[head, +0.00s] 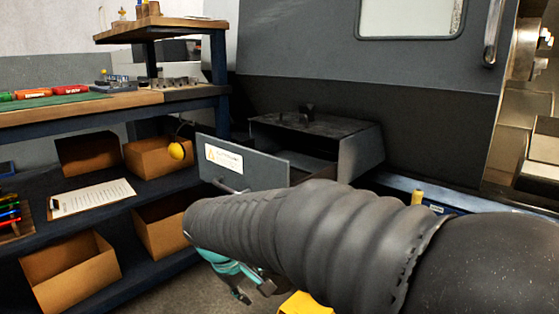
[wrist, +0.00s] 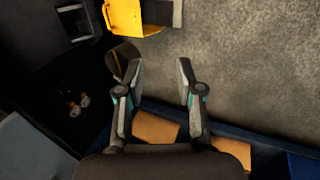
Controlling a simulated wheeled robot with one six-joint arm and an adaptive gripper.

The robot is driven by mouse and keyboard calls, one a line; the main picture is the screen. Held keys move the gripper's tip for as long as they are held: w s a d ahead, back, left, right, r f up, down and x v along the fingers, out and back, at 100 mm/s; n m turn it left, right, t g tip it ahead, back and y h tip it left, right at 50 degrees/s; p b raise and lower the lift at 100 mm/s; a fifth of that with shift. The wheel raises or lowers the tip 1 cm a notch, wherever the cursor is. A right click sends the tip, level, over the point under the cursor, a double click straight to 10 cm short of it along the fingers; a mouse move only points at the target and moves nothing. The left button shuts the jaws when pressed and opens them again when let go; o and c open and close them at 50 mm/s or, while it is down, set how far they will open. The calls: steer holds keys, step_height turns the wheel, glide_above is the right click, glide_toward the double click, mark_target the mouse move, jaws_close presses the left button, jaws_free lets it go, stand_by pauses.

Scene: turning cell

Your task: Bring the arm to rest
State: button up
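My arm, in a dark ribbed sleeve, reaches across the head view from the lower right to the middle. My gripper (head: 255,292) hangs below the sleeve's end, with teal parts showing, and most of it is hidden there. In the wrist view my gripper (wrist: 158,68) has its two fingers well apart, with nothing between them. Grey floor and the edge of a dark blue shelf with cardboard boxes show beyond and beside the fingers.
A grey drawer (head: 243,164) with a label stands open from the machine (head: 300,85), close behind my arm. The workbench (head: 120,105) with box-filled shelves is at left. A yellow object (head: 305,305) is below my arm; a yellow part (wrist: 124,18) tops the wrist view.

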steer(key=s+d+r+m+t+y+p, duration=0.1)
steer(key=s+d+r+m+p, duration=0.2)
steer(key=s+d, duration=0.5)
steer(key=s+d+r+m+t+y+p, duration=0.1)
steer(key=s+d+r+m+p, duration=0.2)
steer(key=d, duration=1.1)
steer(key=s+r+m, duration=0.3)
steer(key=s, duration=0.3)
steer(key=shift+s+r+m+y, duration=0.3)
steer(key=shift+r+y, duration=0.1)
